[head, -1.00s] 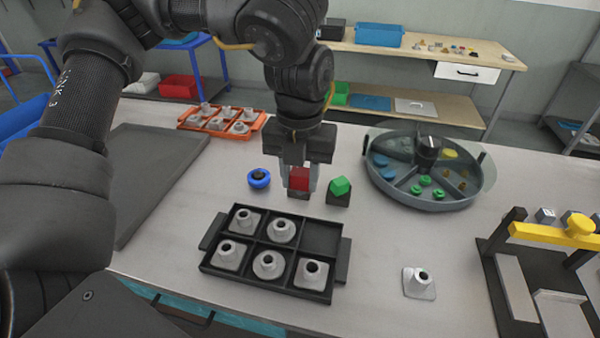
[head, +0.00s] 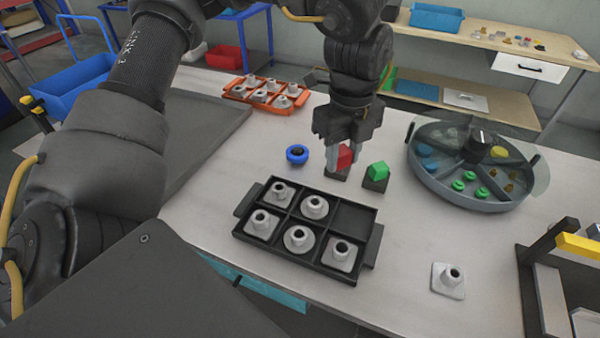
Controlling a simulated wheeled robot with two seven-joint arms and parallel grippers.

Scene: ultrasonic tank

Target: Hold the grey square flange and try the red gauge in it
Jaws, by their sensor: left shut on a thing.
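The red gauge (head: 345,156) is between the fingers of my left gripper (head: 343,160), which is shut on it. A small dark stand (head: 337,174) shows just under the gauge; I cannot tell whether the gauge is clear of it. A grey square flange (head: 447,281) with a raised hollow neck lies alone on the table at the lower right. More grey flanges, some square and some round, sit in a black tray (head: 368,259) in front of the gripper. My right gripper is out of view.
A blue ring-shaped piece (head: 297,155) and a green gauge (head: 377,171) flank the red one. An orange tray (head: 233,94) of grey parts stands behind. A round divided tray (head: 460,195) and a yellow-barred fixture (head: 578,245) stand right. The tray's back right compartment is empty.

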